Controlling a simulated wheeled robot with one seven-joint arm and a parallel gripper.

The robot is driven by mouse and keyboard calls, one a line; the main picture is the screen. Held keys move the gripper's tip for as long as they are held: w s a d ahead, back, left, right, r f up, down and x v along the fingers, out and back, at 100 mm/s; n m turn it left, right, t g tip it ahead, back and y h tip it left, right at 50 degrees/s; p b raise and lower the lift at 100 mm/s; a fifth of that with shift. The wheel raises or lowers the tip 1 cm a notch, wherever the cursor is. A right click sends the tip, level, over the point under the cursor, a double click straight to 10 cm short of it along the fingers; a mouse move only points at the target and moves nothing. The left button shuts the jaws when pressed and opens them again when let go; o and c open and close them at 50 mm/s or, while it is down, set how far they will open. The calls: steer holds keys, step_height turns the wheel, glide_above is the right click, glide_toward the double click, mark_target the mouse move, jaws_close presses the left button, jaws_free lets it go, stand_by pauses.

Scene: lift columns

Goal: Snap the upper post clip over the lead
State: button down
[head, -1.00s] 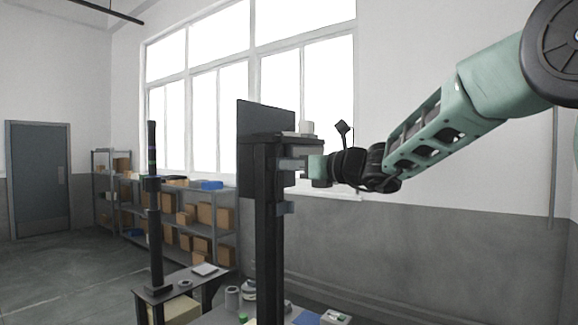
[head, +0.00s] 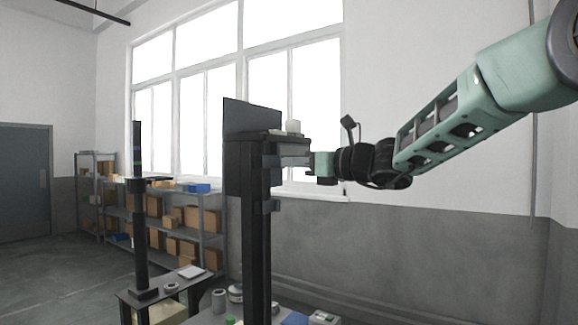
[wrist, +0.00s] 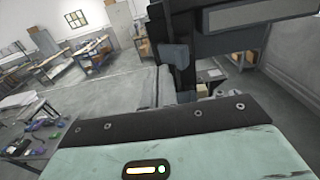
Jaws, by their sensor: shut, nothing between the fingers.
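A dark upright post (head: 255,230) stands in the middle of the head view. A blue-grey upper clip (head: 271,161) is on its right side near the top, and a similar lower clip (head: 270,206) sits below. My gripper (head: 291,160) is shut and empty, pointing left at the upper clip's height, close to its right side. I cannot tell whether they touch. In the wrist view, the post (wrist: 156,30) rises beyond my gripper body, with a blue-grey clip (wrist: 175,57) on it. The fingertips are out of sight there. I cannot make out the lead or whether the upper clip is closed.
A thinner black column (head: 139,225) stands left on a low table. Shelves with boxes (head: 185,215) are behind.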

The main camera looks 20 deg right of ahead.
steer(key=shift+d, duration=0.15)
steer(key=shift+w+d, duration=0.75)
steer(key=shift+d, duration=0.3)
steer(key=shift+w+a, duration=0.1)
steer(key=shift+x, duration=1)
steer(key=b+v, duration=0.2)
steer(key=v, duration=0.5)
stand_by(0.5)
